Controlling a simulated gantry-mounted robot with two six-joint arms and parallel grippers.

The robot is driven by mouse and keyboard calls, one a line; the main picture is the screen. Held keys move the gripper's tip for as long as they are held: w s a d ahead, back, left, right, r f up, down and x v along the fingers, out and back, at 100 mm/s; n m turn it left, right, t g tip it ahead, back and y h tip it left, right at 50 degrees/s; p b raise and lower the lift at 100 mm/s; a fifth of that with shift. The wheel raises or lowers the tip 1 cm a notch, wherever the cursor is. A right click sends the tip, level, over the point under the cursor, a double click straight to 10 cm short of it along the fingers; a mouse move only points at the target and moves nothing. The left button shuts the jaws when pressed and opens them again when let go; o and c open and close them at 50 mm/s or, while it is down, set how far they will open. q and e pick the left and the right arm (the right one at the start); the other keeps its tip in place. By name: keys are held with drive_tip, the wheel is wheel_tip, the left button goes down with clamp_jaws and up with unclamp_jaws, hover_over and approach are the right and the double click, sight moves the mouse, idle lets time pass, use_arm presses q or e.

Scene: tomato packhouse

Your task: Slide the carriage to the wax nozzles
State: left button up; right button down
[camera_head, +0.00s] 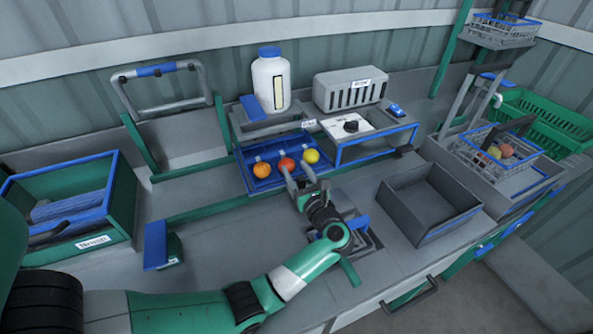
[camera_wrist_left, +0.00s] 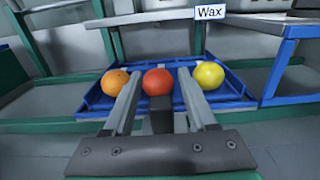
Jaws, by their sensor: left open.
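The carriage is a blue tray (camera_head: 262,184) holding an orange, a red (camera_head: 286,164) and a yellow tomato in a row. It sits on the bench in front of a small stand, and also shows in the left wrist view (camera_wrist_left: 237,98). A "Wax" label (camera_wrist_left: 210,13) is above and behind it; I cannot make out the nozzles. My left gripper (camera_head: 297,171) is open at the tray's front edge. In the left wrist view its fingers reach either side of the red tomato, with a dark upright piece (camera_wrist_left: 161,118) below it between them. Contact is unclear. My right gripper is out of view.
A white bottle (camera_head: 271,82) and a grey vented box (camera_head: 350,90) stand behind. An empty grey bin (camera_head: 420,222) is at right, with a wire basket (camera_head: 522,167) beyond it. A green and blue box labelled "Brush" (camera_head: 122,207) stands at left. The bench left of the tray is mostly clear.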

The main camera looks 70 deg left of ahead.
use_arm(q)
wheel_tip(320, 180, up, 4)
drive_tip(key=shift+f+p, duration=0.1)
drive_tip(key=shift+p, duration=0.75)
drive_tip(key=s+d+r+p, duration=0.5)
drive_tip(key=s+d+r, duration=0.4)
drive_tip(key=d, duration=0.2)
drive_tip(key=shift+w+a+r, duration=0.1)
drive_tip(key=shift+r, duration=0.05)
